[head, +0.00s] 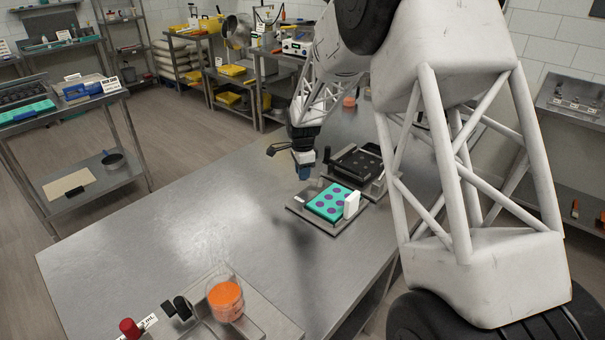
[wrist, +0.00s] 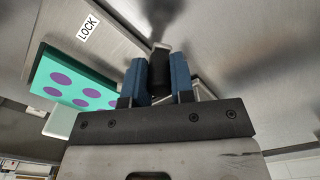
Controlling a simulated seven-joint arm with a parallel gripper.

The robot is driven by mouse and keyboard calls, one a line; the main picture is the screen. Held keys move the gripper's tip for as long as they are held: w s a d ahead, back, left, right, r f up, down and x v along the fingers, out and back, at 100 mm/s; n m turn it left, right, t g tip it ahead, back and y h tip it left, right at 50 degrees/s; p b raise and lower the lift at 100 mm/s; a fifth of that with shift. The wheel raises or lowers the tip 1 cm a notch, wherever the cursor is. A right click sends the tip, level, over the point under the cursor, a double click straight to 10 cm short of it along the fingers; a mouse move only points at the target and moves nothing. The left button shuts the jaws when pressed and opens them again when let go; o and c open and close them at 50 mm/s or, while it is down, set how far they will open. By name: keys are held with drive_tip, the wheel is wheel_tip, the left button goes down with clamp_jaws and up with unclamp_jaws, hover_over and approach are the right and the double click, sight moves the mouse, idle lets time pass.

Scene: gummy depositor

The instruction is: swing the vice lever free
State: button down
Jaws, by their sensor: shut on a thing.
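In the head view my gripper (head: 305,172) points down over the far part of the steel table, beside the vice. In the wrist view its blue fingers (wrist: 160,80) are shut on a dark grip (wrist: 160,68), apparently the vice lever's handle. The rest of the lever is mostly hidden, so its angle is unclear. The vice's grey base plate (head: 297,209) carries a teal mould (head: 325,205) with purple round cavities and a white block (head: 352,204) at its right side. The mould (wrist: 65,78) and a LOCK label (wrist: 88,26) also show in the wrist view.
A black tray (head: 358,163) on another fixture stands just behind the vice. A clear cup with orange contents (head: 226,300), a black knob (head: 179,308) and a red knob (head: 130,327) are at the near edge. The table (head: 170,220) is clear to the left.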

drive_tip(key=shift+w+m, duration=0.2)
drive_tip(key=shift+m, duration=0.1)
drive_tip(key=c, duration=1)
unclamp_jaws()
drive_tip(key=shift+o, duration=0.2)
drive_tip(key=shift+r, duration=3.95)
